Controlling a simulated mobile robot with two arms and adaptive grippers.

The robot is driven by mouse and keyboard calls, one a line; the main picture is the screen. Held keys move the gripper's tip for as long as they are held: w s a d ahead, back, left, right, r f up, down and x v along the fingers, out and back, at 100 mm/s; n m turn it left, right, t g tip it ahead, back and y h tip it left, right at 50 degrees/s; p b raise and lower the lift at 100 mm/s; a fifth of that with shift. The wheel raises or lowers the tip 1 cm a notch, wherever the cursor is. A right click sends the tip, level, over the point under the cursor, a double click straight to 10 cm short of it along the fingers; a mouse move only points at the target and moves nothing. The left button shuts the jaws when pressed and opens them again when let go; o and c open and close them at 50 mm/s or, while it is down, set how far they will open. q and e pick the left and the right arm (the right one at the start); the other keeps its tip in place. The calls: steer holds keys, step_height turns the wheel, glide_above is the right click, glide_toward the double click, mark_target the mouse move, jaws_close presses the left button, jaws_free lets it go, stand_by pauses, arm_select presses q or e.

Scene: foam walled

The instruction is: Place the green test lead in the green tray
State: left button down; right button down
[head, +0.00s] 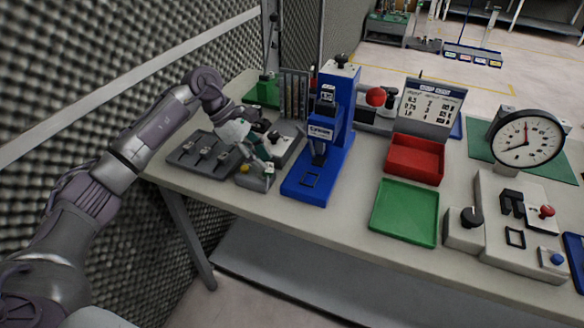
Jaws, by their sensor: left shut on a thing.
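The green tray (405,212) lies flat and empty near the bench's front edge, right of the blue device. My left gripper (266,164) is left of the blue device, above a small grey box with a yellow button. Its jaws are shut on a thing. A small green piece, seemingly the green test lead (261,147), shows at its fingers. The fingers and most of the lead are too small and covered to make out clearly. My right gripper is not in view.
The tall blue device (322,135) stands between my left gripper and the green tray. A red tray (415,158) lies behind the green one. A grey control box (510,235) stands to the right. A grey slotted tray (203,153) is at the left, near the foam wall.

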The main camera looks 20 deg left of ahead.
arm_select(q)
steer(key=a, duration=0.3)
steer(key=s+a+b, duration=0.1)
steer(key=a, duration=0.3)
steer(key=s+a+b, duration=0.1)
steer(key=a, duration=0.3)
steer(key=shift+f, duration=0.1)
steer(key=a, duration=0.3)
steer(key=s+a, duration=0.1)
steer(key=a, duration=0.5)
steer(key=shift+s+a, duration=0.25)
steer(key=shift+a, duration=0.05)
steer(key=shift+c, duration=1.9)
jaws_free()
steer(key=v, duration=1.2)
